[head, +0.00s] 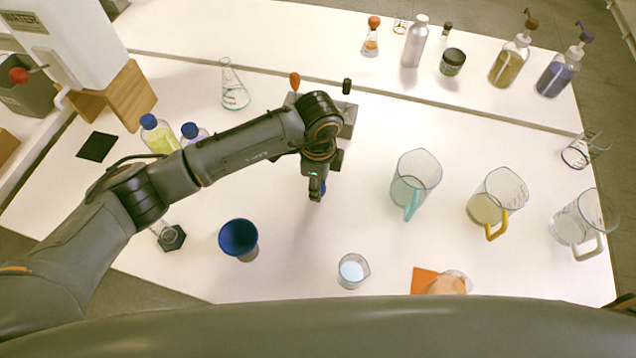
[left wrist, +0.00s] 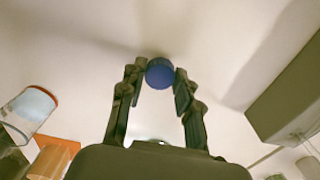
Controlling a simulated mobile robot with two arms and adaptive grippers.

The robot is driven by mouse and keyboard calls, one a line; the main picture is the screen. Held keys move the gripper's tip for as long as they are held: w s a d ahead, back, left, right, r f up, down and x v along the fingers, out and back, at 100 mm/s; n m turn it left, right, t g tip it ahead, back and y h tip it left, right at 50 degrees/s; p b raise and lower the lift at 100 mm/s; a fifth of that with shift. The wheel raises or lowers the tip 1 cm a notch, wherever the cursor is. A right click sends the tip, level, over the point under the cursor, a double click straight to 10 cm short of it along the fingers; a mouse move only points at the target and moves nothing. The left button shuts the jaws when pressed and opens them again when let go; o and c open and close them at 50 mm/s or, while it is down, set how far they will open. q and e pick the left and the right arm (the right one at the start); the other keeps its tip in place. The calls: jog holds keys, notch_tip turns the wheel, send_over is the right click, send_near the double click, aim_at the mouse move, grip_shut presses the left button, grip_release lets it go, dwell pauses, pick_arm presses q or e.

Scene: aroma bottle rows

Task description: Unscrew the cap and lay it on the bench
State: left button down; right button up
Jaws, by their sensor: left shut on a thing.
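My left gripper (head: 317,193) is shut on a small round blue cap (left wrist: 160,72), which sits between the two fingertips in the left wrist view. A sliver of the cap (head: 323,187) shows beside the fingers in the head view. Below it is bare white bench (head: 330,240); I cannot tell whether the cap touches it. A bottle of yellow liquid with a blue cap (head: 158,138) and a second blue-capped bottle (head: 190,131) stand at the left, partly behind my left arm. My right gripper is not in view.
A grey block (head: 349,122) stands just behind my left gripper. A blue cup (head: 238,238) and a beaker (head: 353,270) are in front, an orange mat (head: 424,279) at front right. A teal-handled jug (head: 414,180) stands to the right. The bench between them is clear.

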pick_arm(q)
jog(key=shift+f, duration=0.55)
jog(key=shift+f, duration=0.15)
jog(key=c, duration=1)
grip_release()
jog(key=shift+o, duration=0.2)
